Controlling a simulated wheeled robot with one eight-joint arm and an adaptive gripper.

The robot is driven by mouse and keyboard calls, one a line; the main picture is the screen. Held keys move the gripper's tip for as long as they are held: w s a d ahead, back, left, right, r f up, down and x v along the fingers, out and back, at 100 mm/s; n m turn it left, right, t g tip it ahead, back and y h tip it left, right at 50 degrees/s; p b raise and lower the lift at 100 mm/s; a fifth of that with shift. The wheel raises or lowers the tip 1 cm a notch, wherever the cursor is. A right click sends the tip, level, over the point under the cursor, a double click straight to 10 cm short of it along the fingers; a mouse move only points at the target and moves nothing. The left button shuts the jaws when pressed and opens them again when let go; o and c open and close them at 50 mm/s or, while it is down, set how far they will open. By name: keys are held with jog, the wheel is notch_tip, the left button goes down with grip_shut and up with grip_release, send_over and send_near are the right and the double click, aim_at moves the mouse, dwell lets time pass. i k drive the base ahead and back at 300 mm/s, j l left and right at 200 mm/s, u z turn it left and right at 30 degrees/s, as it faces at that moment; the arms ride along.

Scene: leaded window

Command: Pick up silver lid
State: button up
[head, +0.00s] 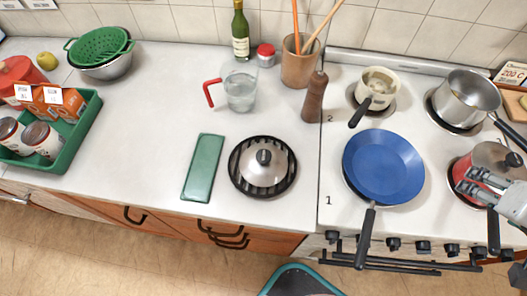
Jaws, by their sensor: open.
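A silver lid (264,165) with a black knob lies on a round black ribbed trivet (234,171) on the counter, left of the stove. At the right edge, a red pot (460,172) on the stove has a greyish lid-like top (492,153), partly covered by my arm. My gripper (467,180) comes in from the right edge and is open, its fingers pointing left over the front of the red pot. Nothing shows between the fingers. It is far to the right of the lid on the trivet. I cannot tell its height over the pot.
A blue pan (383,165) lies between my gripper and the trivet, its handle past the stove front. A green slab (203,167) lies left of the trivet. A pepper mill (314,98) and a glass jug (240,92) stand behind.

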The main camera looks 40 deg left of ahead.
aim_at(261, 165)
jog(key=i+l+z, duration=0.25)
jog(key=l, duration=0.15)
jog(key=i+l+z, duration=0.1)
jog(key=l+z, duration=0.15)
jog(key=l, duration=0.2)
jog(key=u, duration=2.95)
